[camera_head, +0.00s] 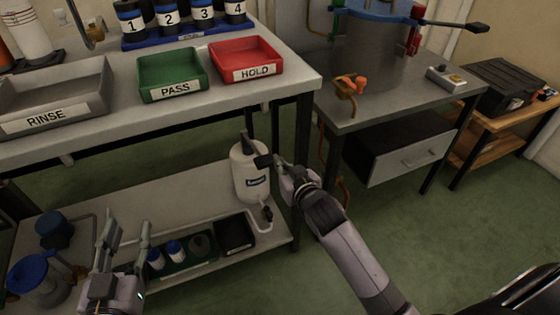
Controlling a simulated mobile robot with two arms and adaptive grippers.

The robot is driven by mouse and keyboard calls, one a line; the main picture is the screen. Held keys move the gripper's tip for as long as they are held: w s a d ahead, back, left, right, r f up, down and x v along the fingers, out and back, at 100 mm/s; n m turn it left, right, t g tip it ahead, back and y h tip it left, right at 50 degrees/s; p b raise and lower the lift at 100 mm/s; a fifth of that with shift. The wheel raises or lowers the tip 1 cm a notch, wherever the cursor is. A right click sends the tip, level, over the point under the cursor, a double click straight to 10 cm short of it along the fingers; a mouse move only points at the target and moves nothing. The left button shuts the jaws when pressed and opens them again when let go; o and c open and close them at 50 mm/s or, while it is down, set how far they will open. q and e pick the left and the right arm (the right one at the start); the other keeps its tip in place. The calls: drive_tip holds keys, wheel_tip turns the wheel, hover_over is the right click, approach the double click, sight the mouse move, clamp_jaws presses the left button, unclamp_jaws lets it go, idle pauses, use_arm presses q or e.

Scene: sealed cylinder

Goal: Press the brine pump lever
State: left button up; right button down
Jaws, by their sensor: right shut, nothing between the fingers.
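A white bottle-like container (248,182) with a small dark label stands upright on the lower shelf; it looks like the brine pump. My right gripper (265,161) is shut and empty at the container's upper right. Its dark fingertips overlap the container in the picture; I cannot tell whether they touch it or a lever there. The lever is not clearly distinguishable. My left gripper (127,233) is open and empty, fingers apart, over the left part of the lower shelf.
The lower shelf (170,200) also bears a dark tray (237,236), small blue-capped bottles (175,250) and blue-topped vessels (35,272). Above are the RINSE (85,88), PASS (195,66) and HOLD (262,52) trays. A bench with a large metal cylinder (365,55) stands at right.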

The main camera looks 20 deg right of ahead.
use_arm(q)
drive_tip(key=shift+s+d+r, duration=0.1)
drive_tip(key=shift+s+r, duration=0.1)
drive_tip(key=shift+r, duration=0.45)
use_arm(e)
drive_tip(key=shift+d+r, duration=0.15)
drive_tip(key=shift+r, duration=0.4)
drive_tip(key=shift+w, duration=0.1)
